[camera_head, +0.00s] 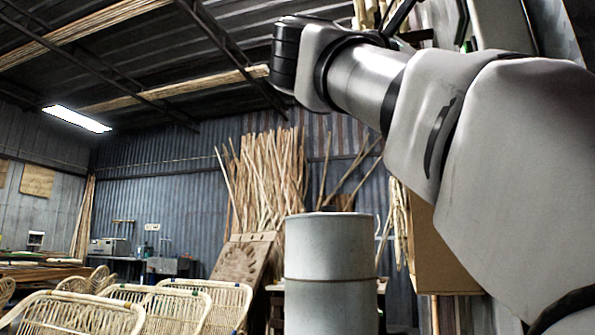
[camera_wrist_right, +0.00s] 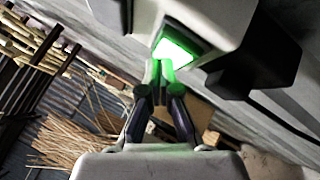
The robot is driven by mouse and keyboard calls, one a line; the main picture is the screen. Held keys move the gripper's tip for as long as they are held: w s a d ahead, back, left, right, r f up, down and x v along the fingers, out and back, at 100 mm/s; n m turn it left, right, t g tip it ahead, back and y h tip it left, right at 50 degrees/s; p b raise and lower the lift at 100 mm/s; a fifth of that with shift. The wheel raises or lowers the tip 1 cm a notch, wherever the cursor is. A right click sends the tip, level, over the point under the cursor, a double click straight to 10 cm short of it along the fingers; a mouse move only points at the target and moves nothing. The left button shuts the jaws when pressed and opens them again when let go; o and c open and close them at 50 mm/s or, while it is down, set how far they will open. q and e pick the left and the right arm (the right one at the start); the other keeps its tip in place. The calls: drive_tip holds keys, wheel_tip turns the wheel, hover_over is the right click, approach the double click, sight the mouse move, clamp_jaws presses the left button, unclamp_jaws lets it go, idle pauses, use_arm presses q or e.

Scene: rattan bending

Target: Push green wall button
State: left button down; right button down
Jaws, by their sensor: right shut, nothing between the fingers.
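The green button (camera_wrist_right: 174,52) glows brightly in a dark square frame on a pale wall-mounted box, at the upper middle of the right wrist view. My right gripper (camera_wrist_right: 162,68) is shut and empty. Its fingertips are right at the lower left edge of the button, tinted by green light. I cannot tell whether they touch it. In the head view my right arm reaches in from the right, and its gripper and the button cannot be made out. My left gripper is not in view.
Bundles of rattan poles (camera_head: 262,185) lean on the corrugated wall. A grey drum (camera_head: 331,250) stands in the lower middle, with rattan chairs (camera_head: 190,300) to its left.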

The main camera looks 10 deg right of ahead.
drive_tip(key=shift+d, duration=0.1)
drive_tip(key=shift+s+d, duration=0.2)
drive_tip(key=shift+w+a, duration=0.15)
drive_tip(key=shift+a, duration=0.1)
idle(0.4)
drive_tip(key=w+a+p, duration=0.2)
drive_tip(key=w+a, duration=0.1)
drive_tip(key=a, duration=0.2)
drive_tip(key=shift+p, duration=0.3)
